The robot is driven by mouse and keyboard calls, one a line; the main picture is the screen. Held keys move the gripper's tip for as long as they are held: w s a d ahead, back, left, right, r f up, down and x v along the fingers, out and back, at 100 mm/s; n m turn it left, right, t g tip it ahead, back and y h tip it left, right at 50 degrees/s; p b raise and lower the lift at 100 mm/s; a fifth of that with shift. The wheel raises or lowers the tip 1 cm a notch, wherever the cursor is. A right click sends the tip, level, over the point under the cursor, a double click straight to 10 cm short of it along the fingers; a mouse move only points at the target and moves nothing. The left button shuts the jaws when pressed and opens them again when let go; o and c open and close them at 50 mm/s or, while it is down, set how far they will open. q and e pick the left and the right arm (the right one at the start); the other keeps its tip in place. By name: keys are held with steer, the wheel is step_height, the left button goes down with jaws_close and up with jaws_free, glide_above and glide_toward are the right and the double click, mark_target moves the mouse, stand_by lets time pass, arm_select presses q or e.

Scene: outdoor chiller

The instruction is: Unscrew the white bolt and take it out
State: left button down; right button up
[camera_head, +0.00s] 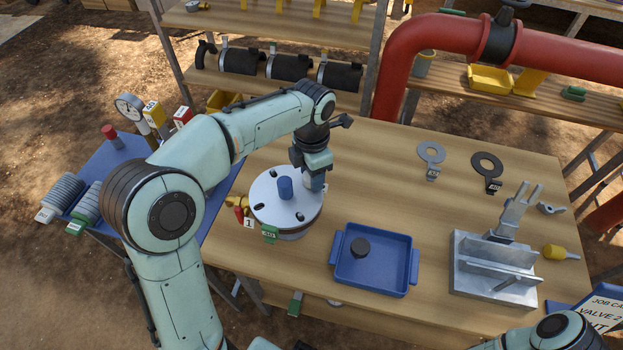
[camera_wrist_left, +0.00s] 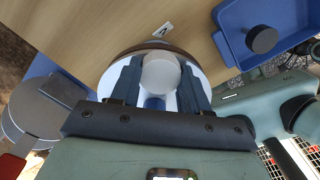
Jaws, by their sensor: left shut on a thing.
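A round white flange (camera_head: 265,205) with a blue knob (camera_head: 285,188) at its middle and several dark holes sits on the wooden table. My left gripper (camera_head: 314,182) reaches down onto the flange's right rim. In the left wrist view its two dark fingers (camera_wrist_left: 158,80) are shut on the white bolt (camera_wrist_left: 160,70), whose round head shows between them. In the head view the gripper hides the bolt. I cannot tell how deep the bolt sits in the flange. My right gripper is not in view; only a right arm link shows at the bottom right.
A blue tray (camera_head: 350,285) holding a black cap (camera_head: 360,247) lies right of the flange. Further right stand a grey metal fixture (camera_head: 490,270) and a yellow-handled tool (camera_head: 560,253). Two ring gaskets (camera_head: 487,165) lie behind. A red pipe (camera_head: 400,70) rises at the back.

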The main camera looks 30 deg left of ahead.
arm_select(q)
steer(key=shift+n, duration=1.1)
steer(key=shift+c, duration=2.4)
jaws_free()
steer(key=shift+o, duration=0.4)
